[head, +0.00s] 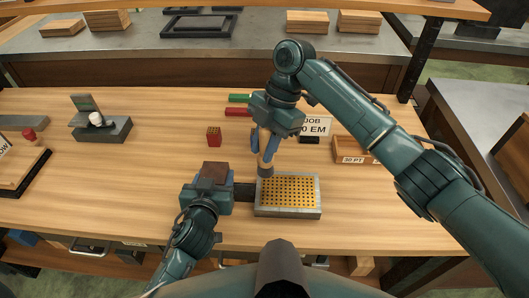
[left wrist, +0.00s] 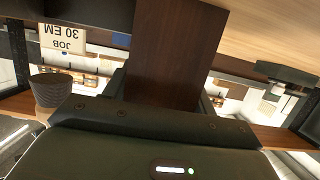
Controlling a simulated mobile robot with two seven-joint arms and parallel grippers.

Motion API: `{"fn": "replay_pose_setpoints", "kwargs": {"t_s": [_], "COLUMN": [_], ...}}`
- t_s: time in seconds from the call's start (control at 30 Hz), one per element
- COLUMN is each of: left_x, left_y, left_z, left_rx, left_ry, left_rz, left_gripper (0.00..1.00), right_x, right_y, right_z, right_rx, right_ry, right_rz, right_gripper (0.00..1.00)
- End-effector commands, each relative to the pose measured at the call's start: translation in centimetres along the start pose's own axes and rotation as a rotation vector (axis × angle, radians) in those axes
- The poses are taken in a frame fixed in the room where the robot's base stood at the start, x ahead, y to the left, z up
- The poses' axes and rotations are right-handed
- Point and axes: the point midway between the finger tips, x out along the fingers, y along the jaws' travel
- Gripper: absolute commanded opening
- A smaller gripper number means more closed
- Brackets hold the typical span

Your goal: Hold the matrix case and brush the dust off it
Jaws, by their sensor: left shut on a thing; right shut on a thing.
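The matrix case (head: 312,210) is a shallow grey-framed case with a yellow top full of small dark holes. It lies near the front edge of the table. My left gripper (head: 243,192) is shut on its left end. In the left wrist view a dark brown surface (left wrist: 170,50) fills the middle between the finger parts; I cannot tell what it belongs to. My right gripper (head: 268,140) is shut on a brush (head: 265,170) with a wooden handle, held upright, bristles down at the case's far left corner. I cannot tell whether the bristles touch. The dark bristles (left wrist: 50,90) also show in the left wrist view.
A red block (head: 214,137) stands behind my left gripper. Green and red bars (head: 238,111), a "JOB 30 EM" sign (head: 316,126) and a "30 PT" wooden box (head: 352,150) are behind the case. A grey stand (head: 103,130) is at left.

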Motion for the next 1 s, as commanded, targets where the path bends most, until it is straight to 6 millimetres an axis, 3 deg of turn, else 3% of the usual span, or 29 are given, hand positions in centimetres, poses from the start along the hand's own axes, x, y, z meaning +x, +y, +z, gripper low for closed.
{"fn": "replay_pose_setpoints", "kwargs": {"t_s": [0.3,1.0], "left_x": [0.0,0.0], "left_y": [0.0,0.0], "left_z": [0.0,0.0], "left_rx": [0.0,0.0], "left_ry": [0.001,0.001], "left_rz": [0.0,0.001], "left_gripper": [0.33,0.33], "right_x": [-2.1,-2.1], "right_y": [0.0,0.0], "right_z": [-0.9,-0.9], "right_rx": [-0.001,-0.001], "right_ry": [0.001,0.001], "right_rz": [0.001,0.0], "right_gripper": [0.04,0.04]}}
